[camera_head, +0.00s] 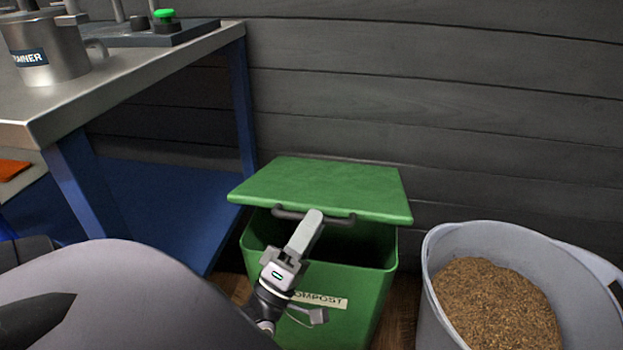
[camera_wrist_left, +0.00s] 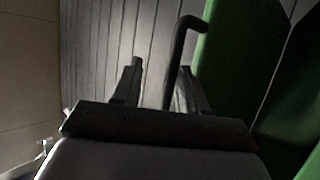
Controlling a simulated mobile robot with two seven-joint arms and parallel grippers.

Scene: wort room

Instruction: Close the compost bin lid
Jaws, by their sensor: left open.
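The green compost bin (camera_head: 338,300) stands on the floor with a label on its front. Its green lid (camera_head: 325,187) is partly open, with a dark gap between the lid's front edge and the bin's rim. A dark bar handle (camera_head: 340,220) runs along the lid's front edge. My left gripper (camera_head: 312,222) is in front of the lid at the handle and covers part of it. In the left wrist view the open fingers (camera_wrist_left: 159,78) stand on either side of the dark handle (camera_wrist_left: 178,62). Whether they touch it I cannot tell. My right gripper is not in view.
A grey tub of brown grain (camera_head: 495,305) stands close to the right of the bin. A steel-topped table (camera_head: 150,75) with blue legs is at the left, holding a metal jug (camera_head: 45,50). A dark plank wall (camera_head: 440,90) is behind the bin.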

